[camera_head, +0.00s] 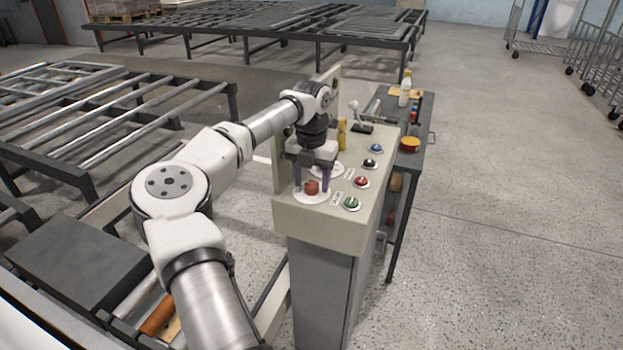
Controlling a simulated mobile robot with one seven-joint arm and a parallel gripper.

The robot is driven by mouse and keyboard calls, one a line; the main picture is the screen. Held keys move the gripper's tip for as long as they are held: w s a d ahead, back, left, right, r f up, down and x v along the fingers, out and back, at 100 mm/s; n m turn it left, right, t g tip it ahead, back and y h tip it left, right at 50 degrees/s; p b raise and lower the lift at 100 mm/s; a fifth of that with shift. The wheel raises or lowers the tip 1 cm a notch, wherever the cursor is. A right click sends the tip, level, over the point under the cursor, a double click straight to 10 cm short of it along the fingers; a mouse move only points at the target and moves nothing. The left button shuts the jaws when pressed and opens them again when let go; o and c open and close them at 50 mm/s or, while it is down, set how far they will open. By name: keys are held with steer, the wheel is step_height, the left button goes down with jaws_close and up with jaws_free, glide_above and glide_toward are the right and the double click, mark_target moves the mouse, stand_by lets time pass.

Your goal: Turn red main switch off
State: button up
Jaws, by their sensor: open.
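The red main switch (311,188) is a round red knob on a white disc, at the near left corner of the sloped top of a beige control console (310,218). My gripper (311,186) points down over it, with its two dark fingers apart, one on each side of the knob. I cannot tell whether either finger touches the knob. The knob's upper part is close under the gripper body, and its far side is hidden.
A green button (351,203), a red button (361,182), a black button (369,163) and a blue button (376,148) line the console's right side. A yellow bottle (342,134) stands behind the gripper. A workbench (421,150) adjoins the console. Open floor lies right.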

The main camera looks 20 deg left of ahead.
mark_target(311, 184)
step_height(311, 184, up, 14)
steer(key=b, duration=0.2)
stand_by(0.4)
steer(key=shift+f, duration=0.1)
